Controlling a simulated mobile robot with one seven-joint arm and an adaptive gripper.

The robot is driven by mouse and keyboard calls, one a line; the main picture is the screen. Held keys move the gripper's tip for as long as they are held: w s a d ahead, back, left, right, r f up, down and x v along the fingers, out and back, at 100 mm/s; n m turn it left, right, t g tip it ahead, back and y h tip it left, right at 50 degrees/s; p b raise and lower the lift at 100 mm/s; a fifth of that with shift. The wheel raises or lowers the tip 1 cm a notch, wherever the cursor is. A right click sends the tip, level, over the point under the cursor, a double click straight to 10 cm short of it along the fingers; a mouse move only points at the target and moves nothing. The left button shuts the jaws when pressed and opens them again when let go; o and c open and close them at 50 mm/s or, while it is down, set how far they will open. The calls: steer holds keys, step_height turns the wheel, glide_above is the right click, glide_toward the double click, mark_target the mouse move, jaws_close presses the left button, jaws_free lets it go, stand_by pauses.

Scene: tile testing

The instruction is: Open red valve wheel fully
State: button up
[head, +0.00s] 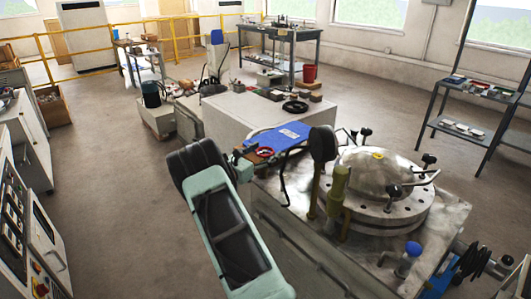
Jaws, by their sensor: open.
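The red valve wheel (264,152) is small in the head view, near the middle. It sits at the near left edge of the blue panel (287,137), beside the metal vessel. My mint-green arm rises from the bottom of the view to a dark joint left of the wheel. My gripper (250,152) is small and partly hidden at the end of the arm, close to the left side of the wheel. It is open. I cannot tell whether its fingers touch the rim or stand around it.
A domed metal vessel (378,180) with clamp handles stands on a worn metal cabinet at the right. An olive-green cylinder (338,190) and a dark rounded part (322,143) stand close right of the wheel. A pale block (232,112) lies behind. Open floor spreads to the left.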

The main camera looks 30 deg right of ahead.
steer(key=shift+w+d, duration=0.1)
steer(key=shift+d, duration=0.05)
steer(key=shift+c, duration=0.3)
steer(key=c, duration=1.1)
steer(key=shift+c, duration=0.2)
